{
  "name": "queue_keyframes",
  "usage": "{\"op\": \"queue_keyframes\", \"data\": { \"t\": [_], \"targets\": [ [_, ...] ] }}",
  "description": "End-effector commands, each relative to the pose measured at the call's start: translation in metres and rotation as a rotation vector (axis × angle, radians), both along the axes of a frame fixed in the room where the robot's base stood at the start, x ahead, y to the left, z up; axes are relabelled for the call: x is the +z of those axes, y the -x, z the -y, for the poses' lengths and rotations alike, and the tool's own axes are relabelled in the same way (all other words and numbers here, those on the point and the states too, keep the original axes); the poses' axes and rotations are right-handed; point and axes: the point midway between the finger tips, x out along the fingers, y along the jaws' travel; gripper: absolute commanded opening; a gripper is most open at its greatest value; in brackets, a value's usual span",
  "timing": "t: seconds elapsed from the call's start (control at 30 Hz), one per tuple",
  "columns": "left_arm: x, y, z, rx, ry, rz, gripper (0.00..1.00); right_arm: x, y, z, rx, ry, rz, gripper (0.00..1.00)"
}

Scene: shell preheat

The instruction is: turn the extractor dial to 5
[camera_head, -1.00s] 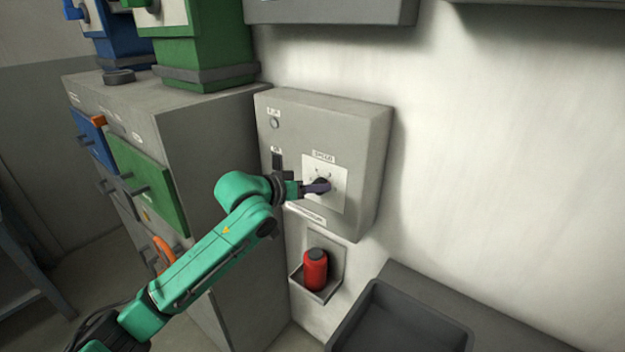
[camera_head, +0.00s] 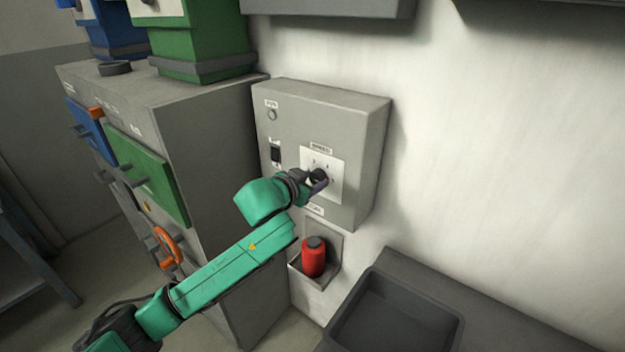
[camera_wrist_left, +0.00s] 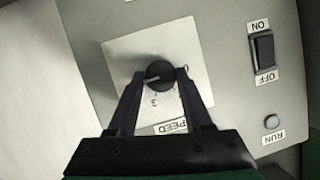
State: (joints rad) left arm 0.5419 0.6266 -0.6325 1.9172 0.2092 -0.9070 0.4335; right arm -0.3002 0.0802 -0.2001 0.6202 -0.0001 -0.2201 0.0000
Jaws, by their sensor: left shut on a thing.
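The extractor dial is a round black knob (camera_head: 319,176) on a white square plate (camera_head: 338,184) marked SPEED, on a grey control box (camera_head: 367,150) fixed to the wall. It also shows in the left wrist view (camera_wrist_left: 159,75), with a pale pointer line and a "3" readable beside it; most other numbers are hidden or too small to read. My left gripper (camera_wrist_left: 160,82) has its two dark fingers on either side of the knob, shut on it. In the head view the left gripper (camera_head: 318,184) covers part of the knob. My right gripper is not in view.
An ON/OFF switch (camera_wrist_left: 263,48) and a RUN lamp (camera_wrist_left: 271,122) share the box. A red bottle (camera_head: 313,257) sits in a wall holder below. A dark basin (camera_head: 455,325) is at lower right, and a grey cabinet (camera_head: 215,130) stands to the left.

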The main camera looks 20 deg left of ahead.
Motion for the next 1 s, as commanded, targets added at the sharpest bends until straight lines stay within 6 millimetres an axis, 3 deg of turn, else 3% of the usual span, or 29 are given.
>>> {"op": "queue_keyframes", "data": {
  "t": [0.37, 0.4, 0.43, 0.47, 0.83, 1.0],
  "targets": [
    [0.0, 0.0, 0.0, 0.001, -0.003, 0.001, 0.0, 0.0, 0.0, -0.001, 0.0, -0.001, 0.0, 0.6],
    [0.0, 0.0, 0.0, 0.001, -0.003, 0.001, 0.66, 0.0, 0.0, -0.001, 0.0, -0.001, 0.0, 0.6],
    [0.0, 0.0, 0.0, 0.001, -0.003, 0.001, 0.77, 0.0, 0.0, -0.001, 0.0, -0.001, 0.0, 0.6],
    [0.0, 0.0, 0.0, 0.001, -0.003, 0.001, 0.8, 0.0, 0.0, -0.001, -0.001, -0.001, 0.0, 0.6],
    [0.001, 0.003, -0.001, 0.001, -0.002, 0.001, 0.8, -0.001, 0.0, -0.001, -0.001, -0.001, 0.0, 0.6],
    [0.008, 0.026, -0.006, -0.001, -0.004, 0.002, 0.8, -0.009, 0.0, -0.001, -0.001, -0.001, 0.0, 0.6]
  ]
}}
